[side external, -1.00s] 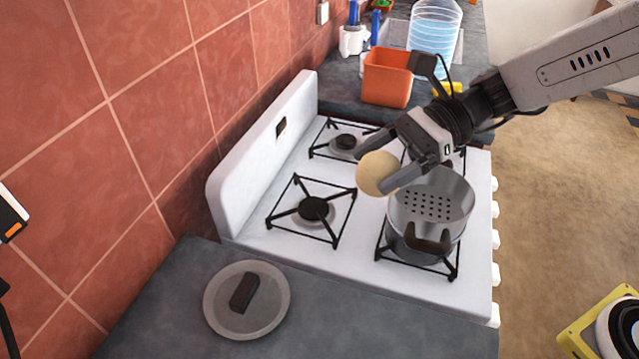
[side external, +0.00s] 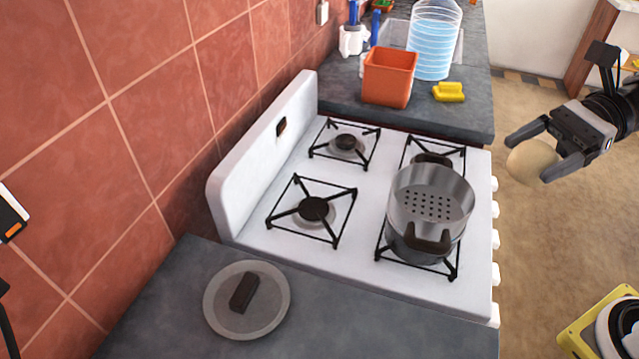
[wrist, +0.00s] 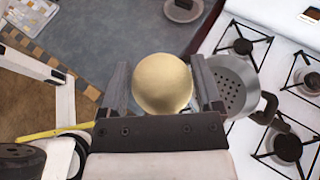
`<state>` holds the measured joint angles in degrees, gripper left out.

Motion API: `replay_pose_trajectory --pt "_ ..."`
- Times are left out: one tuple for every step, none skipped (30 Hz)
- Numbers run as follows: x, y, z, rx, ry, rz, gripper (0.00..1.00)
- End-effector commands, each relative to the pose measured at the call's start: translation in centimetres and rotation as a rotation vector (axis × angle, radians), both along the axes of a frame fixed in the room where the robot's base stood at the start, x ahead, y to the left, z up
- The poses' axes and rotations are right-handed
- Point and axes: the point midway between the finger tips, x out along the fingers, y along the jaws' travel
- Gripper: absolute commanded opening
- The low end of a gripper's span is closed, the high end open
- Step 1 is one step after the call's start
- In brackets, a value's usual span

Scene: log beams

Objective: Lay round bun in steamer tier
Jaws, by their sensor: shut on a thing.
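The round bun (side external: 531,160) is pale cream and held between the fingers of my gripper (side external: 541,153). In the side view it hangs over the floor, to the right of the stove and apart from it. The wrist view shows the bun (wrist: 162,83) between both fingers of my gripper (wrist: 163,88). The steamer tier (side external: 432,205) is a grey metal pot with a perforated bottom and dark handles, on the front right burner. No bun shows inside it. The steamer tier is right of the bun in the wrist view (wrist: 232,85).
A round lid (side external: 268,300) with a dark handle lies on the near counter. The white stove (side external: 350,255) has other burners bare. An orange container (side external: 388,78), a yellow sponge (side external: 448,92) and a clear blue-tinted bucket (side external: 434,40) stand on the far counter.

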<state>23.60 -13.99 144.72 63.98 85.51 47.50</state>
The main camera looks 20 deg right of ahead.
Motion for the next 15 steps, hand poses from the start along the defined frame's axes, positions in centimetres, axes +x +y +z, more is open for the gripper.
replay_pose_trajectory --pt "-0.36 -0.34 -0.03 0.0 0.0 -0.009 0.24" --pt "-0.56 -0.48 -0.05 -0.001 0.0 -0.01 0.24" --pt "-0.77 -0.63 -0.05 -0.001 0.0 -0.012 0.24" --pt "-0.91 -0.7 -0.04 0.0 -0.001 -0.012 0.24" --pt "-1.01 -0.76 -0.04 0.0 -0.001 -0.013 0.24" --pt "-1.11 -0.84 -0.06 0.0 0.0 -0.014 0.24" --pt "-1.17 -0.87 -0.06 0.0 0.0 -0.014 0.24" --pt "-1.2 -0.9 -0.07 0.0 -0.001 -0.015 0.24" --pt "-1.24 -0.92 -0.08 0.0 -0.001 -0.015 0.24" --pt "-1.25 -0.92 -0.08 0.0 -0.001 -0.015 0.24" --pt "-1.26 -0.92 -0.09 0.0 -0.001 -0.015 0.24" --pt "-1.24 -0.92 -0.09 0.0 0.0 -0.014 0.24" --pt "-1.21 -0.91 -0.1 0.0 0.0 -0.014 0.24" --pt "-1.15 -0.9 -0.12 0.0 0.0 -0.014 0.24" --pt "-1.06 -0.88 -0.15 0.0 0.0 -0.013 0.24"
